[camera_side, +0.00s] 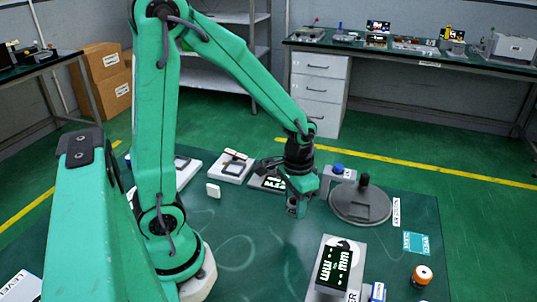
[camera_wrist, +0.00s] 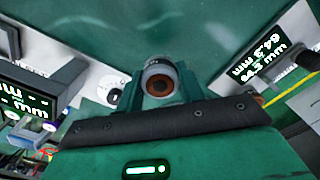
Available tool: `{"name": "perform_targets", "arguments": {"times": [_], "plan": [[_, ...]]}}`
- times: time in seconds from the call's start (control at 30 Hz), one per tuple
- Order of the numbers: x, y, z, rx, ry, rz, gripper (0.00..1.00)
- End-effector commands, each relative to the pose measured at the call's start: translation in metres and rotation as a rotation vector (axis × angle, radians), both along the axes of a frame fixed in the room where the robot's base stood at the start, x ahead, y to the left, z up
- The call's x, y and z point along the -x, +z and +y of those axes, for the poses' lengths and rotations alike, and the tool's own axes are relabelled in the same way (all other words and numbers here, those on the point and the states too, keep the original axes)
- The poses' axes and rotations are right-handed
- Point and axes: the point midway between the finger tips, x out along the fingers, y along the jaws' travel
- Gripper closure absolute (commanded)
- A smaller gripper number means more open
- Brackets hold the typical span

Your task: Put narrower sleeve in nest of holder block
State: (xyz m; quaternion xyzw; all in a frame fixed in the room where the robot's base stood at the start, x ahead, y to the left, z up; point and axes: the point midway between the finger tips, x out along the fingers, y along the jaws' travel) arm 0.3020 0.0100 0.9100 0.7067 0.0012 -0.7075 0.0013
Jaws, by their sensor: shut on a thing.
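My gripper (camera_side: 297,196) points down above the middle of the green mat in the side view. It is shut on a short grey sleeve (camera_wrist: 158,68), which the wrist view shows end-on as a pale ring with a dark, copper-coloured bore. The sleeve hangs between the fingers and is mostly hidden in the side view. An orange and white cylinder (camera_side: 421,275) stands apart on the mat at the lower right. I cannot tell whether it is the other sleeve. I cannot identify the holder block or its nest for certain; pale blocks with square frames (camera_side: 235,168) lie at the back left.
A round grey plate (camera_side: 360,204) with a dark post stands right of my gripper. A small block with a blue knob (camera_side: 338,170) is behind it. A display unit (camera_side: 335,268) sits at the front right. The mat (camera_side: 245,245) is clear in front of my gripper.

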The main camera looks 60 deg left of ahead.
Motion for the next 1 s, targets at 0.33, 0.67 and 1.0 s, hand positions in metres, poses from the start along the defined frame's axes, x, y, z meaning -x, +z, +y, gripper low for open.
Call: {"name": "perform_targets", "arguments": {"times": [0.33,0.67,1.0], "plan": [[-0.016,-0.030,0.047,0.000,0.003,0.001,0.87],[-0.020,-0.036,0.057,0.000,-0.001,-0.002,0.87],[-0.019,-0.058,0.057,0.001,-0.001,0.002,0.87]]}}
